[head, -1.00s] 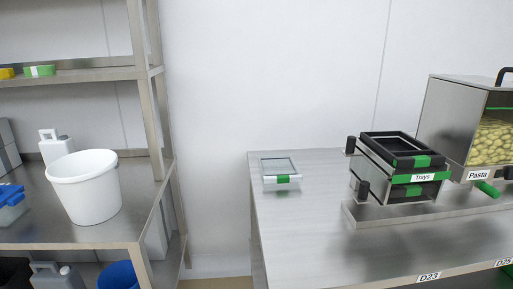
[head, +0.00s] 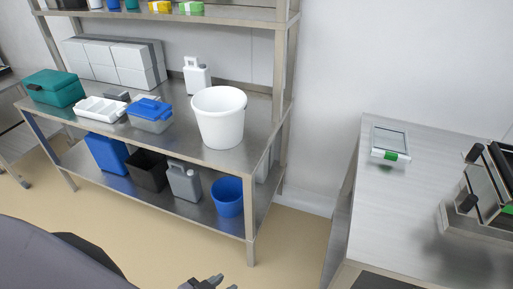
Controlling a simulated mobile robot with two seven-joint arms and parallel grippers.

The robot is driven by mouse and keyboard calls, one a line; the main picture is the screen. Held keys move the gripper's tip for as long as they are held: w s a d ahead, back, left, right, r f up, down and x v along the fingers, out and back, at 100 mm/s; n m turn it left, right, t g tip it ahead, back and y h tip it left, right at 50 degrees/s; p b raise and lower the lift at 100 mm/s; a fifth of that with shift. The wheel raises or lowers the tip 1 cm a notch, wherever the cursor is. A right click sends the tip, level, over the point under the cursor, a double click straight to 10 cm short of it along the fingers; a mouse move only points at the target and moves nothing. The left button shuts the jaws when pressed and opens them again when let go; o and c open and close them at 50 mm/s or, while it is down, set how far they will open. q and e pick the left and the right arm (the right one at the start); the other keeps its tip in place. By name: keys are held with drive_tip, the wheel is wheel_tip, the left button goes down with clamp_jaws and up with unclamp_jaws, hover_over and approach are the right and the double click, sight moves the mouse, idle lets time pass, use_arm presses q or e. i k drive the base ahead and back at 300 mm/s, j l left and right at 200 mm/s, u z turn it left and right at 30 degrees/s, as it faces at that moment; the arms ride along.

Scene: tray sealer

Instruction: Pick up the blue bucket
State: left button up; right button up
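The blue bucket (head: 228,197) stands upright on the lower shelf of the steel rack, near its right end. My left gripper (head: 208,283) just enters at the bottom edge of the head view, well in front of the rack and apart from the bucket. Only a small dark part of it shows, so its opening cannot be told. My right gripper is not in view.
On the lower shelf beside the bucket stand a grey canister (head: 184,183), a black bin (head: 147,171) and a blue container (head: 106,153). A white bucket (head: 219,118) stands on the shelf above. A rack post (head: 250,225) is right of the bucket. Floor (head: 130,215) in front is clear.

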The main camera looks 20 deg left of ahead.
sight(227, 191)
drive_tip(key=u, duration=1.05)
